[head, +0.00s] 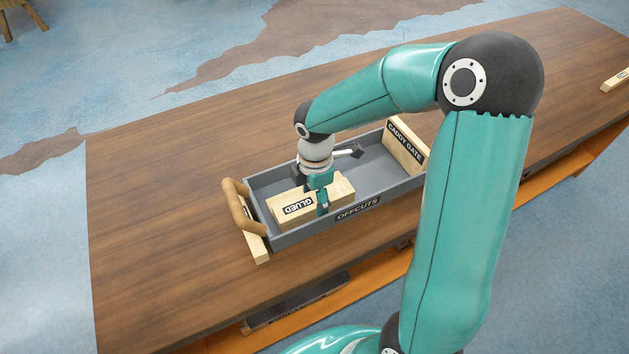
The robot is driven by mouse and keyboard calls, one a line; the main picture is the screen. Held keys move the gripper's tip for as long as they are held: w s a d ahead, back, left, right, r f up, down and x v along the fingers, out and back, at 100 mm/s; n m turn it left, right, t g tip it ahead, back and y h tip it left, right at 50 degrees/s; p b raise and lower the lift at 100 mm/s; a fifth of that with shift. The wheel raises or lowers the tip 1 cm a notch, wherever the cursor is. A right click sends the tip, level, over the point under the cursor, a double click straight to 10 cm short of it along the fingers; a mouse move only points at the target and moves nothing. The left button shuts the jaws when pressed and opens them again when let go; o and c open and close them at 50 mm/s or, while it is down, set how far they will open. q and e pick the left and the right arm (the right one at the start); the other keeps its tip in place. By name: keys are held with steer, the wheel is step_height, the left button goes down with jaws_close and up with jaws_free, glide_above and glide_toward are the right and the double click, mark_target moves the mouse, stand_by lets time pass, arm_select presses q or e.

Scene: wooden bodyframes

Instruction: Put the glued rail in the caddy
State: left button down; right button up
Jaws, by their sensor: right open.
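The rail labelled "GLUED" (296,207) is a pale wooden block lying in the left part of a grey tray (287,239) marked "OFFCUTS". More pale wood shows behind it, and I cannot tell if it is a separate piece. My right gripper (321,196) is low over the right part of this wood, with one teal finger down its front side. It is open, and its far finger is mostly hidden. A pale board labelled "CADDY GATE" (405,146) stands at the tray's right end, partly behind my arm. No separate caddy is clearly identifiable. My left gripper is out of view.
A wooden handle piece (244,222) stands at the tray's left end. The brown table (150,230) is clear to the left. A labelled pale piece (615,80) lies at the far right. A dark box (296,303) sits on the orange shelf below. My right arm hides the table's right middle.

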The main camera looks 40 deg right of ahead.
mark_target(315, 198)
step_height(315, 198, up, 13)
steer(key=shift+p, duration=0.3)
stand_by(0.5)
